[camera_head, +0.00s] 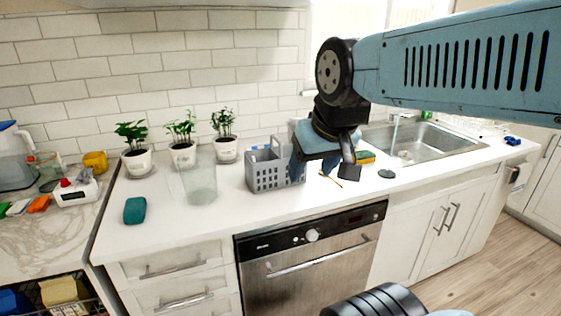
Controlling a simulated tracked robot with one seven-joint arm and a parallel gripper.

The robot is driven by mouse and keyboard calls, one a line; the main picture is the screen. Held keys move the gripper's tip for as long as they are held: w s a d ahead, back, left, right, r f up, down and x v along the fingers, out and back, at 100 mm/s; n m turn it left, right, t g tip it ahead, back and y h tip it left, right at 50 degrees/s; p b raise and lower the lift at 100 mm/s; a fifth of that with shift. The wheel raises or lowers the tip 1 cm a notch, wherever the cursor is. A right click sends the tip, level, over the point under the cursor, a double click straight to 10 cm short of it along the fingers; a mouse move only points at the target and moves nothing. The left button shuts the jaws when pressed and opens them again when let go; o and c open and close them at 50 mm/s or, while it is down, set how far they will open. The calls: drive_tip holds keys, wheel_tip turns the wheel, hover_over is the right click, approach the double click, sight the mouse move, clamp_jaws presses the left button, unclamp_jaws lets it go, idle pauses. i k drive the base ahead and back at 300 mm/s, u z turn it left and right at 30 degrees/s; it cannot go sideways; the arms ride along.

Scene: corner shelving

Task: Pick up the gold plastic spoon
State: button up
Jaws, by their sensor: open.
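A thin gold item (331,179), which looks like the gold plastic spoon, lies on the white counter right of the grey basket. Only a small part of it is clear; my gripper hides the area just above it in the picture. My gripper (325,167) is open and points down above the counter close to this item. One dark fingertip shows right of it, and the other finger is near the basket's right side. I cannot tell how high the fingers are above the counter.
A grey basket (268,178) stands just left of my gripper. A yellow-green sponge (366,157) and a dark round piece (387,173) lie to the right, before the sink (425,143). A clear glass (200,184), potted plants and a teal block (135,210) stand left.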

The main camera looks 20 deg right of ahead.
sight(320, 171)
drive_tip(key=z, duration=1)
drive_tip(key=i, duration=0.35)
drive_tip(key=u, duration=0.4)
